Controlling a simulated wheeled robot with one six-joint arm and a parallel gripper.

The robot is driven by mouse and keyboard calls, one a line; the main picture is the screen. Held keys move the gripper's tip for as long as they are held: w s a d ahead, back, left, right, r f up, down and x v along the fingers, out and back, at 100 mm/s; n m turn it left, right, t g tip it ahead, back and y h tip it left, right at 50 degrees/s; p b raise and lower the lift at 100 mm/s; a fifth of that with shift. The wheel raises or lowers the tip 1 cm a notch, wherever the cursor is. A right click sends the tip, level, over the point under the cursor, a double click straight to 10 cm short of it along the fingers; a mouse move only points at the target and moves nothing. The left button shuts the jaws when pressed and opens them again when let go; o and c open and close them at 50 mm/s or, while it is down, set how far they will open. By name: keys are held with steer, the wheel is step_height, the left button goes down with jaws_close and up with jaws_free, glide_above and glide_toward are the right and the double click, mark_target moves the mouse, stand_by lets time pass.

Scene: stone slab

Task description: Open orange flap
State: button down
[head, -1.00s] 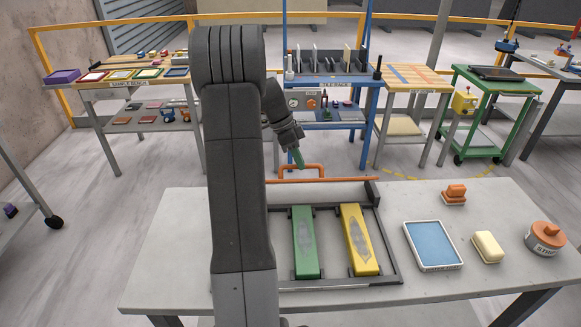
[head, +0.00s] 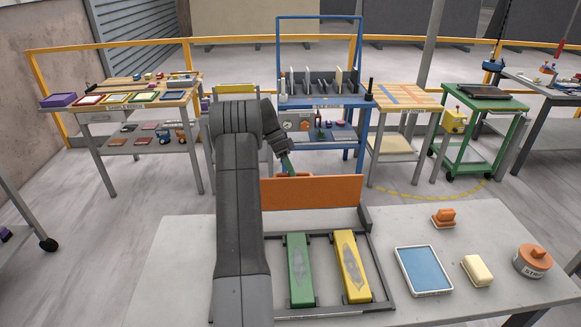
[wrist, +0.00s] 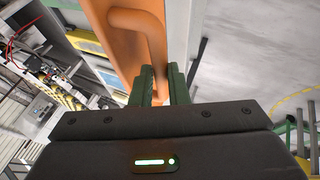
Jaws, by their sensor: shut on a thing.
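The orange flap (head: 330,191) stands raised, close to upright, at the back edge of the dark frame (head: 378,262), its broad face toward the head camera. My gripper (head: 287,168) is at its top edge, left of the middle. In the wrist view the green fingers (wrist: 159,88) are closed around part of the flap's orange handle (wrist: 135,20). The exact grip spot is partly hidden between the fingers. My arm covers the frame's left part.
A green bar (head: 300,268) and a yellow bar (head: 352,265) lie in the frame. To the right on the table are a blue tray (head: 424,272), a yellow block (head: 478,270), an orange-topped tin (head: 533,261) and an orange block (head: 444,218). A tool rack stands behind.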

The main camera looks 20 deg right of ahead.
steer(key=shift+w+d+f+g+p, duration=0.1)
steer(key=shift+w+f+g+p, duration=0.65)
steer(key=shift+f, duration=0.25)
steer(key=shift+f+g, duration=0.1)
steer(key=shift+g, duration=0.15)
steer(key=c, duration=1.4)
jaws_free()
steer(key=shift+w+d, duration=0.1)
steer(key=shift+r, duration=0.3)
